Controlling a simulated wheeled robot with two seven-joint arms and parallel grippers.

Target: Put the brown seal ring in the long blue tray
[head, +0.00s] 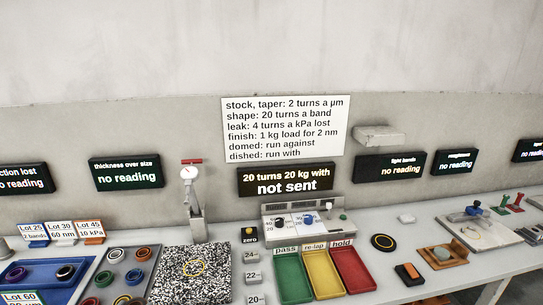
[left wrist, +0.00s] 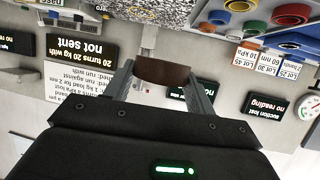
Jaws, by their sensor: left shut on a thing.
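The brown seal ring (left wrist: 162,77) shows in the left wrist view, held between the two fingers of my left gripper (left wrist: 160,82). The gripper is shut on it and holds it up off the bench. The ring is seen side-on as a brown band. My left gripper does not show in the head view, and my right gripper is in neither view. The long blue tray (head: 42,284) lies at the lower left of the head view, cut by the picture edge. It has a few rings in it, one of them black.
A grey tray (head: 98,283) with several coloured rings stands right of the blue one, beside a speckled plate (head: 172,285). Green (head: 290,280), yellow (head: 325,277) and red (head: 354,270) bins stand mid-bench. A gauge stand (head: 195,215) rises behind the plate. Lot signs (head: 60,232) stand behind the trays.

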